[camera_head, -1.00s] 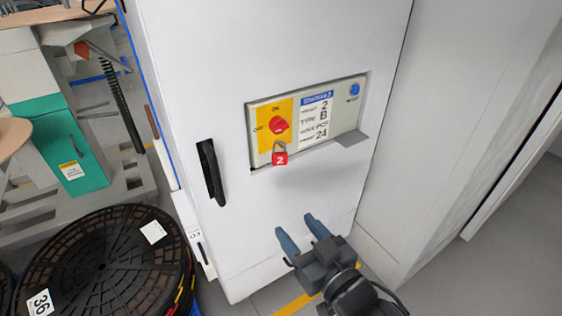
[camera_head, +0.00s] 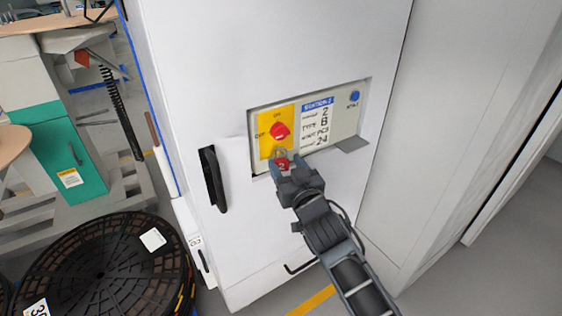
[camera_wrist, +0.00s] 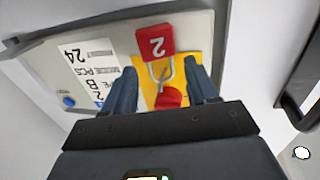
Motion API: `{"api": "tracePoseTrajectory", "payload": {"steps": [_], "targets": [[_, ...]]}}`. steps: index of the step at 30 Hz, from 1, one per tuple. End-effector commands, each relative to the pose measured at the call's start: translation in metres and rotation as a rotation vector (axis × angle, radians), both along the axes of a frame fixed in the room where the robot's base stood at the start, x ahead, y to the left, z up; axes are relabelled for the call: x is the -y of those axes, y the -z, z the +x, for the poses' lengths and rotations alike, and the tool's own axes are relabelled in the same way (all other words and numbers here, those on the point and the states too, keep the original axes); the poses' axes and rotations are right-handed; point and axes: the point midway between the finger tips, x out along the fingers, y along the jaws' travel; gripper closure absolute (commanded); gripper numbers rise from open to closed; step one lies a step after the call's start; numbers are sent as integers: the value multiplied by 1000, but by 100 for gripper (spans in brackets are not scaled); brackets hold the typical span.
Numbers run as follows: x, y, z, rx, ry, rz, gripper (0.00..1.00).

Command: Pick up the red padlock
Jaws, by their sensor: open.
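The red padlock (camera_head: 282,164), marked 2, hangs by its metal shackle below the red rotary switch (camera_head: 280,131) on the cabinet's control panel. In the head view my gripper (camera_head: 288,174) is up at the padlock and partly covers its lower part. In the wrist view the padlock (camera_wrist: 155,42) shows beyond and between the two blue-grey fingers (camera_wrist: 163,88), with its shackle and the switch (camera_wrist: 169,97) nearer the gripper body. The fingers are apart, with visible space on both sides of the shackle. I cannot tell whether either finger touches the padlock.
The white cabinet (camera_head: 200,70) has a black door handle (camera_head: 212,178) left of the panel. A small grey ledge (camera_head: 352,144) juts out at the panel's lower right. Black round reels (camera_head: 110,265) stand at the lower left. A blue button (camera_head: 354,96) is at the panel's upper right.

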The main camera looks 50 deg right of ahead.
Motion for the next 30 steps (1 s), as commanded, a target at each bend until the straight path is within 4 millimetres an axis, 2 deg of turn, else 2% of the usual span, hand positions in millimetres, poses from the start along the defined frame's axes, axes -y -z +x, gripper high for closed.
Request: {"api": "tracePoseTrajectory", "payload": {"steps": [5,13,27,30], "targets": [[9,-1,16,1,0,0,42],[10,0,18,0,0,0,42],[9,0,18,0,0,0,87],[9,0,18,0,0,0,92]]}}
